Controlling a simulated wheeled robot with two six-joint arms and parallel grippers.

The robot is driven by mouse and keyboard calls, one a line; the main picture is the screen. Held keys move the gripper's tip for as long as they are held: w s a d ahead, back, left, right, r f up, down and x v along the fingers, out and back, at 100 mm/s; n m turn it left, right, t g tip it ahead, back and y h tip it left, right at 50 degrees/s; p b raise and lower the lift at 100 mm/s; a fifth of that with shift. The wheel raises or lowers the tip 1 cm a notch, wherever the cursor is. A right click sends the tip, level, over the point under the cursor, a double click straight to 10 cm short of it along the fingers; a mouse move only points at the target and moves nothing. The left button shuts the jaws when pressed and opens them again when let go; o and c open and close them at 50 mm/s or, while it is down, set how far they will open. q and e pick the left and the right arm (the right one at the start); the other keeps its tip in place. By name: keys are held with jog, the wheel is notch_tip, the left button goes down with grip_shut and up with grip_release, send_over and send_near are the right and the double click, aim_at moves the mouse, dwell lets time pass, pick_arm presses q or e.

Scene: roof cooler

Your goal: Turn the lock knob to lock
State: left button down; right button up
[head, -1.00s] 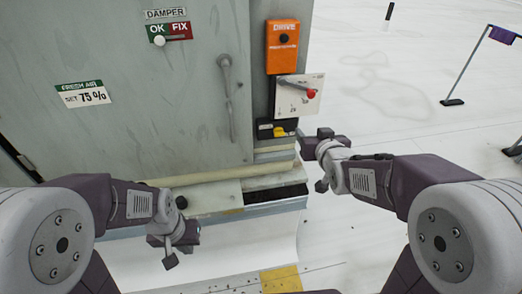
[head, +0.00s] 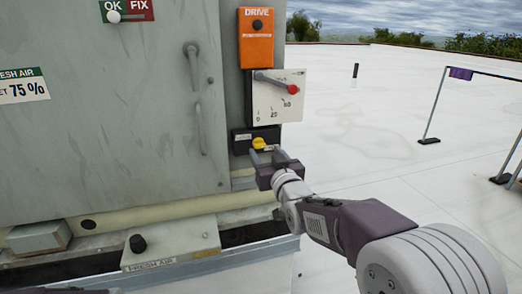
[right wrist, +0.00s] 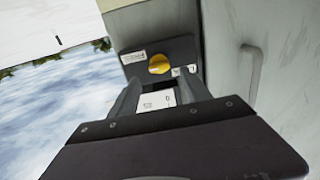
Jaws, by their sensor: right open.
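The yellow lock knob (head: 259,143) sits on a black plate (head: 240,146) low on the grey cabinet's right part. In the right wrist view the knob (right wrist: 159,64) shows ahead of the fingers, with small white labels beside it on the black plate (right wrist: 180,48). My right gripper (head: 266,153) is open, its two fingers pointing at the plate just below the knob. In the right wrist view the fingers (right wrist: 160,88) stand apart with nothing held, and the knob appears beyond their tips. Contact cannot be told.
Above the plate are a white dial panel (head: 264,104) with a red-tipped lever and an orange DRIVE box (head: 256,38). A long door handle (head: 193,90) is to the left. A FRESH AIR box (head: 170,244) juts out below. Open white roof lies right.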

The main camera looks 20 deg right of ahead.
aim_at(261, 146)
jog(key=w, duration=0.5)
jog(key=shift+w+a, duration=0.1)
grip_shut()
jog(key=shift+f, duration=0.1)
